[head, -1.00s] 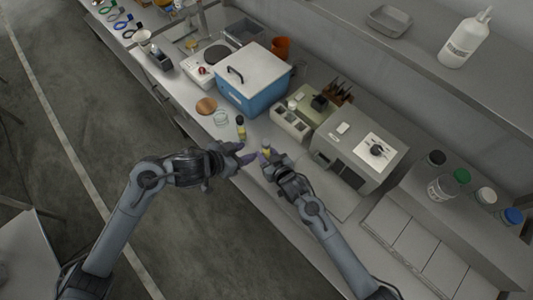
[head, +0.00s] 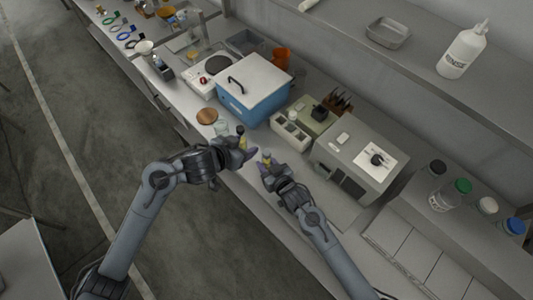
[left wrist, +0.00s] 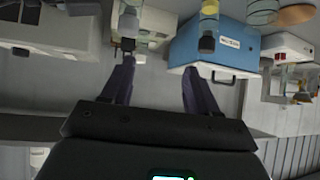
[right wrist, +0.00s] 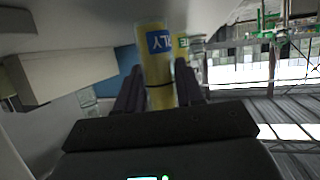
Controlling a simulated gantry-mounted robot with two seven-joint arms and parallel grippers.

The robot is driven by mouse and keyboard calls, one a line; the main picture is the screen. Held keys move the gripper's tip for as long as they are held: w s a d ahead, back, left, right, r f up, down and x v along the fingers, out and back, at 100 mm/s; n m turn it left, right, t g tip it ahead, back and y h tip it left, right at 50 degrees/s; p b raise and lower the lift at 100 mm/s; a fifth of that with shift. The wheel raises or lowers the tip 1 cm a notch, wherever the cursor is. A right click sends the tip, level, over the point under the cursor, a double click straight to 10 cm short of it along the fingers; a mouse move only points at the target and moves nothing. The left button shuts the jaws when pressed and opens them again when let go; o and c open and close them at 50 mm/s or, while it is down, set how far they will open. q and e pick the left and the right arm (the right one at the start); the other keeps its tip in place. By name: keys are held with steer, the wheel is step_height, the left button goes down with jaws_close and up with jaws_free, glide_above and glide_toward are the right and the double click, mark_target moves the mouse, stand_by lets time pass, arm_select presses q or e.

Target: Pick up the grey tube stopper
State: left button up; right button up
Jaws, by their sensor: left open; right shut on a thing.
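My right gripper (head: 265,166) is shut on a tube (right wrist: 156,62) with a yellow band and a blue label. The tube's top shows small and greyish in the head view. My left gripper (head: 243,156) is open and empty, close to the left of the right gripper. Another yellow-banded tube (head: 242,139) with a dark stopper (head: 240,129) stands behind the left gripper. The left wrist view is upside down. Neither stopper is gripped by the left fingers.
A blue box (head: 250,98) with a white lid stands behind the grippers. A white rack (head: 290,130) and a grey machine (head: 358,160) are to the right. A glass beaker (head: 221,127) and a brown disc (head: 207,116) lie to the left. The bench strip in front is narrow.

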arm_select(q)
steer(key=w+r+n+y, duration=0.2)
steer(key=w+n+y, duration=0.2)
steer(key=w, duration=0.1)
steer(key=n+g+y, duration=0.2)
steer(key=n+g, duration=0.1)
steer(key=g, duration=0.3)
glide_above(267, 152)
steer(key=shift+s+a+f, duration=0.1)
steer(key=shift+s+a, duration=0.15)
steer(key=shift+a, duration=0.1)
steer(key=shift+s+d+f, duration=0.1)
steer(key=shift+s+d, duration=0.1)
steer(key=shift+s, duration=0.05)
steer(key=shift+d+f+g, duration=0.1)
steer(key=shift+f+g, duration=0.3)
steer(key=shift+f, duration=0.35)
steer(key=shift+w+f, duration=0.2)
steer(key=shift+f, duration=1.15)
steer(key=shift+w+f, duration=0.2)
steer(key=shift+f, duration=1.15)
jaws_close()
